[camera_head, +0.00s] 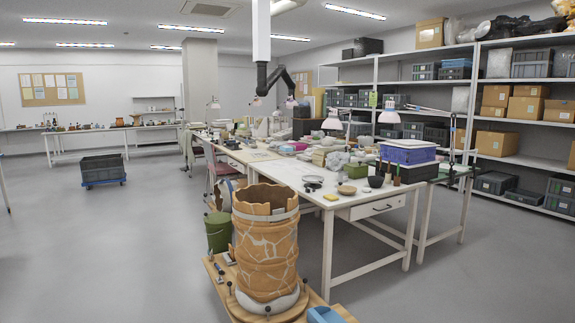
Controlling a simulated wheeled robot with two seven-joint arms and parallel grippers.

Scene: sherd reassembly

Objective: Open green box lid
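A small green box (357,170) sits on the white work table, behind the bowls and left of the blue crate. It is small in view, and I cannot tell whether it has a lid or whether a lid is shut. A green bucket (218,232) stands at the front left beside the large reassembled pot; its top looks covered, and it is round rather than a box.
The cracked orange pot (266,240) stands on a wooden board (230,291) in the near foreground. The white table (310,187) carries bowls, tools and sherds. A blue crate (407,152) is at its right. Open floor (480,275) lies right; a dark wheeled crate (102,169) stands left.

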